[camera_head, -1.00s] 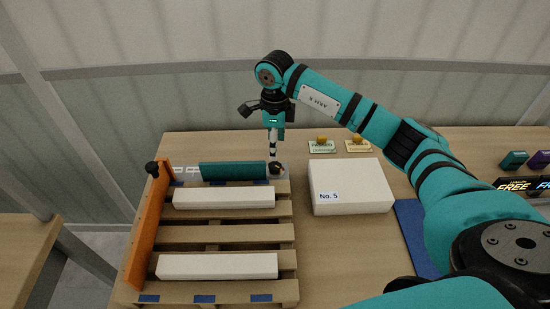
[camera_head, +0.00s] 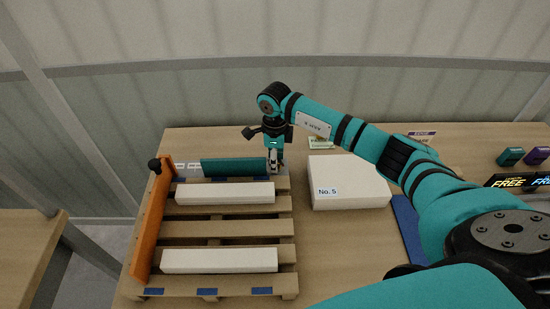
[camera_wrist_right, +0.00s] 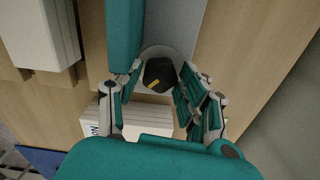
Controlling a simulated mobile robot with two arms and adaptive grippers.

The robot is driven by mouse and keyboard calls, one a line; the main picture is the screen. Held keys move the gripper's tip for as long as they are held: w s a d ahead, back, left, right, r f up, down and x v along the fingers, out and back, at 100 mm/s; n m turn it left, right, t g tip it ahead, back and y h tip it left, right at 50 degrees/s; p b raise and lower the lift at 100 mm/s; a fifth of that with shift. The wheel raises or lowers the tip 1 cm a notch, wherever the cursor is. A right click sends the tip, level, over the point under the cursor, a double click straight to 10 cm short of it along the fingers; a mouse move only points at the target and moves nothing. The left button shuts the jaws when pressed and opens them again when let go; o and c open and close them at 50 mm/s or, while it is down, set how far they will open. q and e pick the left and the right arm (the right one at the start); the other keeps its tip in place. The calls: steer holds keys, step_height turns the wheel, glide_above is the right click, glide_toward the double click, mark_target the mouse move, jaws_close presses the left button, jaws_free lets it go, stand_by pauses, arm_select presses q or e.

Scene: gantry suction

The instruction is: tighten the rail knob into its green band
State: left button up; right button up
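A dark knob (camera_wrist_right: 160,73) with a yellow mark sits on a pale round plate (camera_wrist_right: 178,53) at the right end of a teal rail, which shows in the head view (camera_head: 233,167) and the wrist view (camera_wrist_right: 124,35). My right gripper (camera_head: 273,167) is lowered over the knob and hides most of it in the head view. In the wrist view my right gripper (camera_wrist_right: 160,78) is open, its fingers on either side of the knob; contact is not clear. No green band can be made out. My left gripper is out of view.
A wooden pallet (camera_head: 215,228) with white bars lies left, edged by an orange board (camera_head: 152,225) with a black knob (camera_head: 154,164). A white box marked No. 5 (camera_head: 350,180) stands just right of the gripper. Small cards and blocks lie farther right.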

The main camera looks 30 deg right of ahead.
steer(key=c, duration=0.6)
steer(key=shift+f+m+b, duration=0.1)
steer(key=shift+m+b, duration=0.6)
steer(key=shift+b, duration=0.05)
steer(key=shift+m, duration=0.4)
steer(key=shift+r, duration=0.2)
steer(key=shift+c, duration=0.2)
steer(key=o, duration=1.2)
steer(key=shift+c, duration=0.2)
